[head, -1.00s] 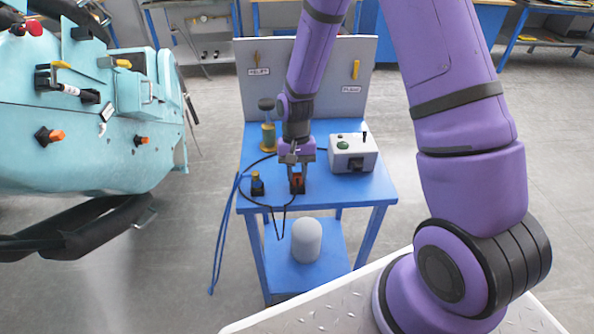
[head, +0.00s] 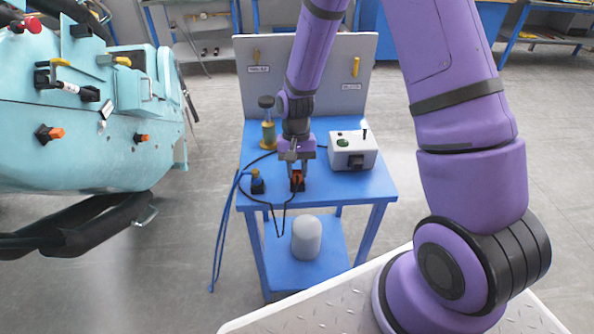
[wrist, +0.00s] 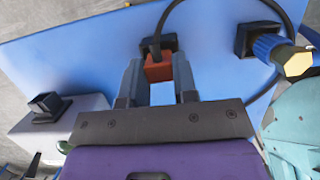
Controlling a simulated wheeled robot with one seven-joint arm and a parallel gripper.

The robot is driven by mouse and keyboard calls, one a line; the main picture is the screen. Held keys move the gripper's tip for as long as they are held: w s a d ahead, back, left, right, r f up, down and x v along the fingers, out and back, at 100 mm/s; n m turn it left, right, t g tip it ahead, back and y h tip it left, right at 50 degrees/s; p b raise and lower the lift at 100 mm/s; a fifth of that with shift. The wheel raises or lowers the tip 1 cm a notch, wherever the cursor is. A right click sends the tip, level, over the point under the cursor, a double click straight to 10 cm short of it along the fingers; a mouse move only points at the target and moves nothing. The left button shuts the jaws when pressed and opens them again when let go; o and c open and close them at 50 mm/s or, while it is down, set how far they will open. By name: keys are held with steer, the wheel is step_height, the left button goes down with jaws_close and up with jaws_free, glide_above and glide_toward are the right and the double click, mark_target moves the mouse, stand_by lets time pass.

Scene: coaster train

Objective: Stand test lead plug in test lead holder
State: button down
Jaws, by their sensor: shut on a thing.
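The test lead plug (head: 297,176) is a small orange-red block on a black lead. My gripper (head: 297,170) is shut on it, low over the front middle of the blue table. In the wrist view the plug (wrist: 159,69) sits between the two grey fingertips of my gripper (wrist: 160,82). A black block, seemingly the test lead holder (wrist: 146,44), shows right at the plug, and the lead arcs up from there. I cannot tell how deep the plug sits in it.
A black block with a blue-and-yellow knob (head: 257,182) stands to the left. A white box (head: 345,150) with a green button and black socket stands behind right. The table's front right (head: 362,188) is clear.

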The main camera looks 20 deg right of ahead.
steer(key=shift+r, duration=1.1)
steer(key=shift+f, duration=1.55)
stand_by(1.4)
steer(key=shift+r, duration=0.25)
steer(key=shift+r, duration=1.3)
